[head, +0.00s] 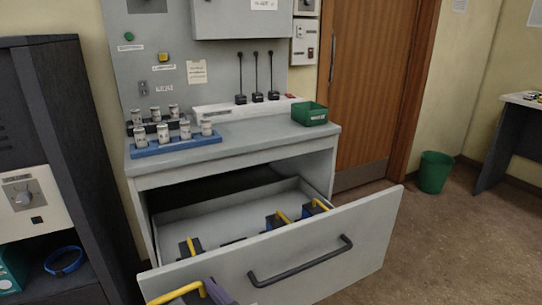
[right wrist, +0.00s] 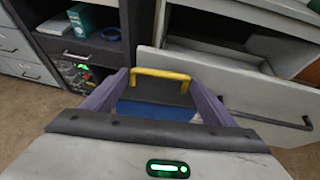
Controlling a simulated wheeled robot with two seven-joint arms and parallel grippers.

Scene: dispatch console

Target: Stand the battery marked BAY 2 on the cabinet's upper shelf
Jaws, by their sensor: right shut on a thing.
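My right gripper (right wrist: 161,88) is shut on a battery with a yellow handle (right wrist: 160,73), dark top and blue body. In the head view, this yellow handle (head: 174,294) and a purple finger of the right gripper (head: 217,291) show at the bottom edge, in front of the open drawer. No marking is readable on the held battery. The dark cabinet (head: 75,130) stands at the left. Its open shelf (right wrist: 58,42) holds a teal binder (right wrist: 83,20) and a blue ring (right wrist: 110,34), with free floor between and beside them. My left gripper is not in view.
The pulled-out drawer (head: 300,262) holds several more yellow-handled batteries (head: 190,247). The worktop above carries a blue rack (head: 175,146) of canisters and a green bin (head: 310,114). Below the cabinet shelf are green-lit units (right wrist: 80,70).

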